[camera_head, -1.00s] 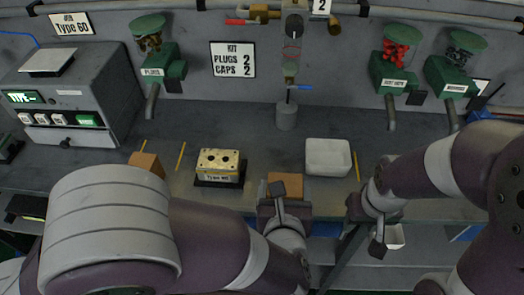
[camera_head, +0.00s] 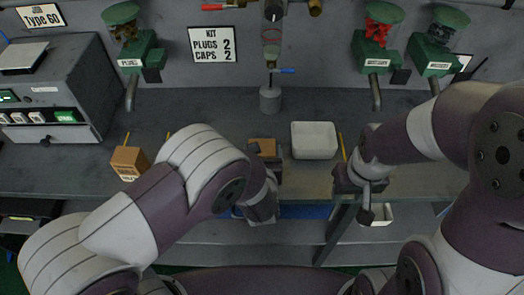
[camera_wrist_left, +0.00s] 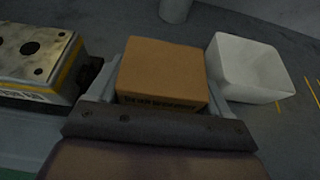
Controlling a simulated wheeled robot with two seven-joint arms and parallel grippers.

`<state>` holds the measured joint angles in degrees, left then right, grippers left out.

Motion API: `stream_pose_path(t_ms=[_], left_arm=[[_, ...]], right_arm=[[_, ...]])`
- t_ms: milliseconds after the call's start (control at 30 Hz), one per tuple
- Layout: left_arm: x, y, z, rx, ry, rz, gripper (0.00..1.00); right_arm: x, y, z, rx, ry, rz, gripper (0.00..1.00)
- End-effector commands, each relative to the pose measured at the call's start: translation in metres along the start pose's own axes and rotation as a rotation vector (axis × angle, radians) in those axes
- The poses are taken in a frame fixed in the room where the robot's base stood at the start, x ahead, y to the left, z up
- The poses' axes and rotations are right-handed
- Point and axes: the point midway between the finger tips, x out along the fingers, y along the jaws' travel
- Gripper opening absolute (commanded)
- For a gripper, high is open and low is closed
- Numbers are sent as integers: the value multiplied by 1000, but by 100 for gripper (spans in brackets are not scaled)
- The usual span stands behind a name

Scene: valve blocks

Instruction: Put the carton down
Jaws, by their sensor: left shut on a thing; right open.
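My left gripper (camera_head: 265,160) is shut on a brown carton (camera_head: 262,146). In the left wrist view the carton (camera_wrist_left: 162,72) sits between the two fingers, with dark print along its near side. It is over the bench, left of the white tray (camera_head: 313,140); I cannot tell whether it touches the bench top. My right gripper (camera_head: 363,193) is open, near the bench's front edge, right of the tray. A second brown carton (camera_head: 130,162) with a label stands at the left of the bench.
A cream valve block (camera_wrist_left: 35,55) is close left of the held carton in the left wrist view; my left arm hides it in the head view. The tray (camera_wrist_left: 250,68) is close on the right. A grey cylinder stand (camera_head: 270,99) is behind. Bench (camera_head: 205,108) between is clear.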

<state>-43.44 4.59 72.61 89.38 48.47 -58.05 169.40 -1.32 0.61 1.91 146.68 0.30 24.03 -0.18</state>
Motion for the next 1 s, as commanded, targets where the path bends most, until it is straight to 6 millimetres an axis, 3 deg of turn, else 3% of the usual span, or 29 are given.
stream_pose_path(t_ms=[300, 333, 400, 733, 1000], left_arm=[[2, 0, -3, -1, -2, 0, 38], [1, 0, -3, 0, -1, 0, 82], [1, 0, -2, 0, -1, 0, 100], [-4, -1, 1, 0, -1, -2, 100], [-62, -2, 0, 1, -1, -6, 100]], right_arm=[[6, 0, 1, 0, 0, 0, 43], [5, 0, 1, 0, 0, 0, 43], [4, 0, 0, 0, 0, 0, 43], [0, 0, 0, 0, 0, 0, 43], [5, 0, 1, 0, 0, 0, 43]])
